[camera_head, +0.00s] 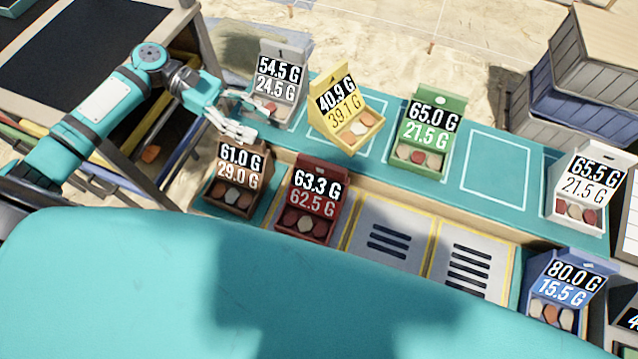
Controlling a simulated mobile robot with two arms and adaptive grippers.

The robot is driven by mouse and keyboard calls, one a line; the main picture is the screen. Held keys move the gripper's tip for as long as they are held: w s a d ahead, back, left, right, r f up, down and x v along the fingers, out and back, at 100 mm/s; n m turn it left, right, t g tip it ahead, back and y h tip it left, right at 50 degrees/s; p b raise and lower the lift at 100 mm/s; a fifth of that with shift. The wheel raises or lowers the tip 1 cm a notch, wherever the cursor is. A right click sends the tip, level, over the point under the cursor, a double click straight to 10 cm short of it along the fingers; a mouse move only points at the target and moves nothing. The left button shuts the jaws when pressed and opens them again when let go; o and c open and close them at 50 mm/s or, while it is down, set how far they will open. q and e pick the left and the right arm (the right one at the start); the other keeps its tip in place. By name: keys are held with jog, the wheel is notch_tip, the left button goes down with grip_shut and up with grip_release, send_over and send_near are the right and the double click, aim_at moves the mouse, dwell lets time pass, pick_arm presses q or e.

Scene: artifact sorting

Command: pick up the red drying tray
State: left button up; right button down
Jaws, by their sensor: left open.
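The red drying tray (312,198) stands upright in the lower row, with a label reading 63.3 G over 62.5 G and several round pieces in its front. My left gripper (246,116) comes in from the left. It is open and empty, up and to the left of the red tray and apart from it. Its fingers are close to the grey tray (278,75) and above the brown tray (234,180); I cannot tell whether they touch either. My right gripper is out of view.
A yellow tray (343,110), tilted, and a green tray (427,130) stand behind the red one. Two slotted plates (388,240) to its right are empty. A white tray (586,190) and a blue tray (562,287) stand further right. Crates (580,105) are stacked at the upper right.

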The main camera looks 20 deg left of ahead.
pick_arm(q)
jog(key=p, duration=0.1)
send_near(323, 163)
jog(key=p+x, duration=0.1)
jog(key=x, duration=0.3)
jog(key=shift+w, duration=0.1)
jog(key=shift+d+f, duration=0.3)
jog(key=shift+d, duration=0.1)
jog(key=shift+d+p, duration=0.35)
jog(key=shift+p, duration=0.05)
jog(key=p+x, duration=0.1)
jog(key=x, duration=0.2)
jog(key=shift+d+f, duration=0.15)
jog(key=shift+d, duration=0.2)
jog(key=shift+d+f, duration=0.25)
jog(key=shift+d, duration=0.2)
jog(key=shift+a, duration=0.1)
jog(key=shift+c, duration=0.9)
grip_shut()
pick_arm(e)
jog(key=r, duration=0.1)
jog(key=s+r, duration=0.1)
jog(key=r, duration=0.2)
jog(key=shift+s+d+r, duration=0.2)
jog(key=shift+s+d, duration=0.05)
